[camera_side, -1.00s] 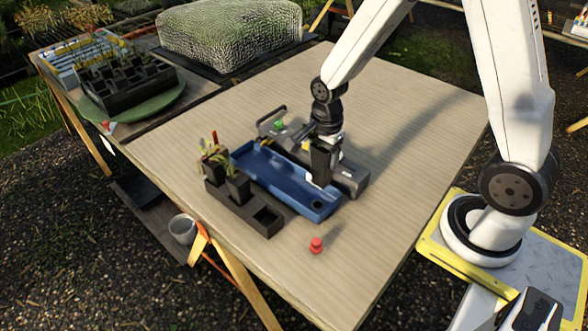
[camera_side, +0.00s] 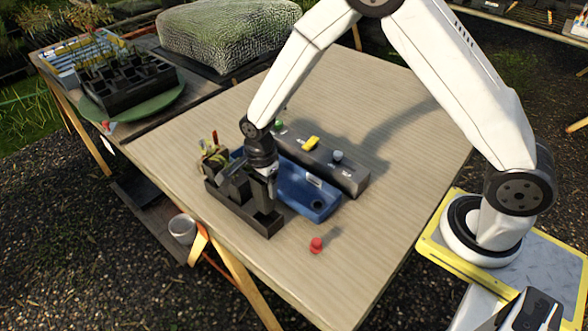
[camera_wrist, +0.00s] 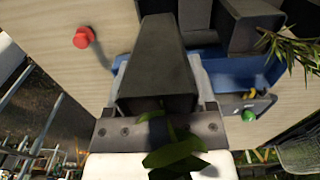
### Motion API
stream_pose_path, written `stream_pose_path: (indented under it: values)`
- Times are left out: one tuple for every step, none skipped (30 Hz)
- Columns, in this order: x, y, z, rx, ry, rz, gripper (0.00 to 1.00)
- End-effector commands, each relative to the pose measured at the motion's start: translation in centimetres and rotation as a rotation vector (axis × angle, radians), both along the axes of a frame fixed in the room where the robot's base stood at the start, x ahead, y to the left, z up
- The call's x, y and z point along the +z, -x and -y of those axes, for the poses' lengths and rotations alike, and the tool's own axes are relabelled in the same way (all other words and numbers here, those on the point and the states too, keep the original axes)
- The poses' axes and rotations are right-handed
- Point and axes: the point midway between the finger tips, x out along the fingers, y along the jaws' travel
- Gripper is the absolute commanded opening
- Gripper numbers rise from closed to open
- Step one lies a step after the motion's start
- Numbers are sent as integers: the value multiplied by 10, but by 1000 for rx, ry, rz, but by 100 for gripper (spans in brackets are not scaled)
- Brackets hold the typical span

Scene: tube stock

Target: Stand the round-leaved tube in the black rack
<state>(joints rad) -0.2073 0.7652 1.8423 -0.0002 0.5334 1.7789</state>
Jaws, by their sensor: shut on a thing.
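My gripper (camera_side: 263,172) is shut on a dark, tapered tube (camera_wrist: 152,65) with broad, rounded green leaves (camera_wrist: 175,152) in the wrist view. In the side view the held tube (camera_side: 264,198) is upright at the near end of the black rack (camera_side: 276,231). Its lower end is at the near slot; I cannot tell how deep it is or whether it touches the bottom. Other dark tubes with plants (camera_side: 214,160) stand in the far part of the rack, partly hidden by my gripper. One tube with narrow, spiky leaves (camera_wrist: 290,46) shows in the wrist view.
A blue tray (camera_side: 318,202) lies right beside the rack. Behind it is a grey box (camera_side: 347,179) with a green knob and a yellow piece. A red knob (camera_side: 316,244) is on the table near the rack. The table's right side is clear.

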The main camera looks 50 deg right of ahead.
Motion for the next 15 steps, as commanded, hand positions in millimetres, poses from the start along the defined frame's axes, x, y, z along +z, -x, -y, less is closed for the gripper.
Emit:
stream_pose_path:
  values:
    - [0,0,0,0,0,1,3]
    - [0,0,0,0,0,1,3]
    - [0,0,0,0,0,1,3]
    - [0,0,0,0,0,1,3]
    - [-1,0,0,0,0,1,3]
    - [-1,0,0,0,0,1,3]
    - [-2,0,0,0,0,1,3]
    - [-2,0,0,0,0,1,3]
    - [-3,0,0,0,0,0,3]
    - [-4,0,0,0,0,0,3]
    - [-4,0,0,0,0,0,3]
    - [-5,0,0,0,0,0,3]
    - [-6,0,0,0,0,0,3]
    - [-7,0,0,0,0,0,3]
    - [-9,0,0,0,0,-1,3]
